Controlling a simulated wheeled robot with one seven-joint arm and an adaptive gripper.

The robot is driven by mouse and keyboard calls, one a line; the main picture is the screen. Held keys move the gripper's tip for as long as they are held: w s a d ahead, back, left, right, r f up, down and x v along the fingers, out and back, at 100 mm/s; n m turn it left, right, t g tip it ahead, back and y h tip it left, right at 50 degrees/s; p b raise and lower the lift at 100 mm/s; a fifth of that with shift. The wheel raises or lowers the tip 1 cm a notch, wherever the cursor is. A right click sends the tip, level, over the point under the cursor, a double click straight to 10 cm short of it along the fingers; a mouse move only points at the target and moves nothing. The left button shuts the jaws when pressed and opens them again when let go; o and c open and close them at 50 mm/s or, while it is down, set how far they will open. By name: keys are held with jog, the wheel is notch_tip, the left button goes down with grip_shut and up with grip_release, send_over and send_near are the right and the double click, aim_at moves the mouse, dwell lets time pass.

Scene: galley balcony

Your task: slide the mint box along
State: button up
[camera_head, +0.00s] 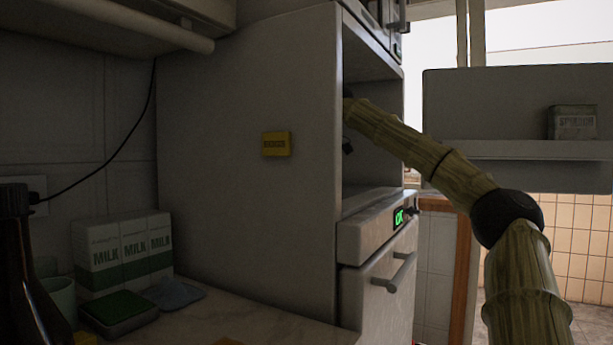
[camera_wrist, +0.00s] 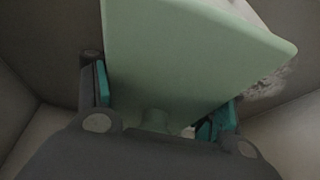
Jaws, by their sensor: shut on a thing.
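The mint box (camera_wrist: 190,55) is a pale green, smooth block that fills the upper middle of the wrist view. My gripper (camera_wrist: 162,98) is shut on it, with a teal-padded finger at its left side and another at its lower right. The box's far end runs out of the top of the picture. In the head view my arm reaches into the open niche of the tall cabinet (camera_head: 250,200). The cabinet's side panel hides the box and most of my gripper there.
An oven (camera_head: 383,290) with a green display sits below the niche. Milk cartons (camera_head: 122,250), a green sponge (camera_head: 118,307) and a blue cloth (camera_head: 173,293) are on the counter at lower left. A wall shelf (camera_head: 520,150) with a tin (camera_head: 572,122) is at right.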

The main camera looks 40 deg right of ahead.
jog(key=shift+w+d+f+p, duration=0.1)
jog(key=shift+w+d+p, duration=0.1)
jog(key=shift+d+p, duration=0.5)
jog(key=shift+w+d+p, duration=0.2)
jog(key=shift+d+p, duration=0.2)
jog(key=shift+d, duration=0.45)
jog(key=shift+w+d+f+p, duration=0.1)
jog(key=shift+w+d+p, duration=0.1)
jog(key=shift+d+p, duration=0.5)
jog(key=shift+d+r, duration=0.1)
jog(key=shift+d, duration=0.15)
jog(key=shift+w+d+p, duration=0.25)
jog(key=shift+d+p, duration=0.5)
jog(key=shift+d, duration=0.15)
jog(key=o, duration=1.1)
jog(key=shift+o, duration=1.4)
jog(key=shift+d, duration=0.2)
